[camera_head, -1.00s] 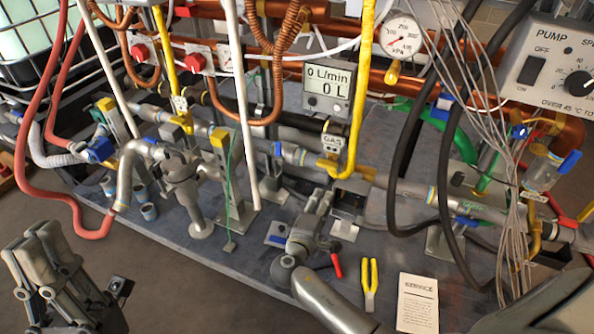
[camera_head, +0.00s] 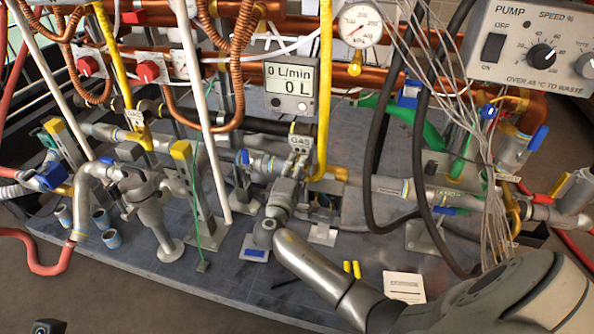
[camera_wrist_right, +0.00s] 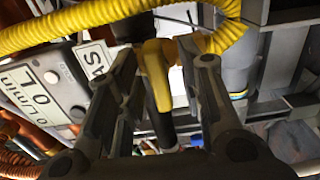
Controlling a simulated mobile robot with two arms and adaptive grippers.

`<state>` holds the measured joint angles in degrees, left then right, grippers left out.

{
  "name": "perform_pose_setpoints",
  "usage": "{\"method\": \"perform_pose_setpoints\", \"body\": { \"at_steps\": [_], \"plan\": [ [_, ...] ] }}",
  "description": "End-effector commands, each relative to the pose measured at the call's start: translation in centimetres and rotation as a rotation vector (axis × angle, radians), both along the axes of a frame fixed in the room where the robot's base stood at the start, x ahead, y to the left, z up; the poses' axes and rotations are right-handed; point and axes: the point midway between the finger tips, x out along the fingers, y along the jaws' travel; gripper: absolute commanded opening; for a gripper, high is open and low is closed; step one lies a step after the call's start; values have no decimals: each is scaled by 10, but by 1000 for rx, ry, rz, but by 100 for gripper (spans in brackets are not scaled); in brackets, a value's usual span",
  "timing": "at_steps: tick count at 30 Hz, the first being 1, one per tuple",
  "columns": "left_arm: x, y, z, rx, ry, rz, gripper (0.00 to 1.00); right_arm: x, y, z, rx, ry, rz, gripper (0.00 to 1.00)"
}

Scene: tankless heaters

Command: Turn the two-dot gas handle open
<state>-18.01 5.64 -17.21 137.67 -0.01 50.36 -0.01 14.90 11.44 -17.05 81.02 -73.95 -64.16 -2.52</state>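The centre GAS tag (camera_head: 299,142), with small dark dots, hangs beside a yellow hose (camera_head: 324,90); it also shows in the right wrist view (camera_wrist_right: 95,60). In that view a yellow handle (camera_wrist_right: 156,75) stands between the two fingers of my right gripper (camera_wrist_right: 158,58). The fingers are apart, one on each side of it; contact cannot be told. In the head view my right gripper (camera_head: 292,172) is just below the tag and hides most of the handle. My left gripper is outside the head view; only a small dark piece shows at the bottom left.
A flow meter (camera_head: 291,88) reading 0 L stands just above the tag. Another GAS tag (camera_head: 135,119) hangs on a yellow hose at left. Black hoses (camera_head: 376,150) and grey wires (camera_head: 490,220) hang at right. A service card (camera_head: 403,287) lies on the board.

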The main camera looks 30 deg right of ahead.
Motion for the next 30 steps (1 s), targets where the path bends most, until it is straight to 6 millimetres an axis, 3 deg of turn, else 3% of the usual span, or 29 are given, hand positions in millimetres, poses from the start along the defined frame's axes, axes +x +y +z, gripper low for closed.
{"method": "perform_pose_setpoints", "body": {
  "at_steps": [9,18,30],
  "plan": [
    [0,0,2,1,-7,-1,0,2,-2,0,1,1,0,35],
    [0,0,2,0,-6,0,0,2,-2,0,1,1,0,0],
    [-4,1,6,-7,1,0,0,1,-2,2,-41,51,0,0]
  ]
}}
